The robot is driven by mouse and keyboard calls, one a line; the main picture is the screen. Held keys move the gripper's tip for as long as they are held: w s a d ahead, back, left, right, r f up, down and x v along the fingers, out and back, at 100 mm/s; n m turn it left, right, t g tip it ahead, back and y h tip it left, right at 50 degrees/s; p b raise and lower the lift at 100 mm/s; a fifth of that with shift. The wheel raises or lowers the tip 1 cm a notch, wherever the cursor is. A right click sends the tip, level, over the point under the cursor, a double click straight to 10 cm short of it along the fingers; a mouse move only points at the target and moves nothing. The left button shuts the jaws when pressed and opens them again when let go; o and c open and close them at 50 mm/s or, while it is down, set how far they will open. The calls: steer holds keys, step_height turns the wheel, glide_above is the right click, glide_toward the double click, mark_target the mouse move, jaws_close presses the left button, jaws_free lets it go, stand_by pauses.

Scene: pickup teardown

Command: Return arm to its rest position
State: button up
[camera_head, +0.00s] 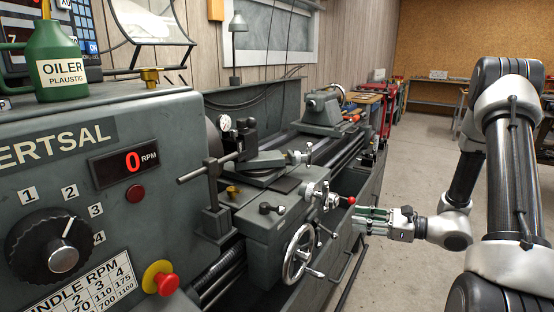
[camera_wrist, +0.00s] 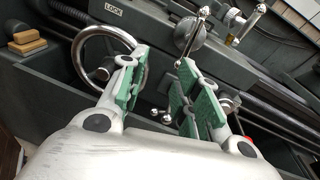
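My gripper (camera_head: 372,218) is at the end of my arm, in front of the lathe's carriage in the head view. In the wrist view my gripper (camera_wrist: 160,95) shows two fingers with green pads, spread apart with nothing between them. Behind the fingers are the lathe's handwheel (camera_wrist: 84,52) and metal levers (camera_wrist: 192,32). I cannot tell how close the fingertips are to these levers. My arm extends along the right side of the head view and bends back toward the lathe.
The lathe (camera_head: 150,230) fills the left and middle, with a handwheel (camera_head: 299,254) and a red-tipped lever (camera_head: 350,200) sticking out near my gripper. A green oiler bottle (camera_head: 60,65) stands on its headstock. Open concrete floor (camera_head: 415,150) lies right of the lathe.

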steer(key=s+d+r+n+g+h, duration=0.2)
steer(key=s+n+g+h, duration=0.25)
steer(key=s+n, duration=0.4)
steer(key=s+d+r+n+g+h, duration=0.25)
steer(key=s+n+g, duration=0.3)
steer(key=s, duration=0.65)
steer(key=s+d+r+n+t+h, duration=0.1)
steer(key=s+r+n+t+h, duration=0.1)
steer(key=r, duration=0.6)
steer(key=s+d+r+n+t+h, duration=0.1)
steer(key=r+n+t+h, duration=0.3)
steer(key=r, duration=0.4)
steer(key=n+h, duration=0.1)
steer(key=n, duration=0.1)
steer(key=shift+s+r+n+h, duration=0.3)
steer(key=shift+s, duration=0.05)
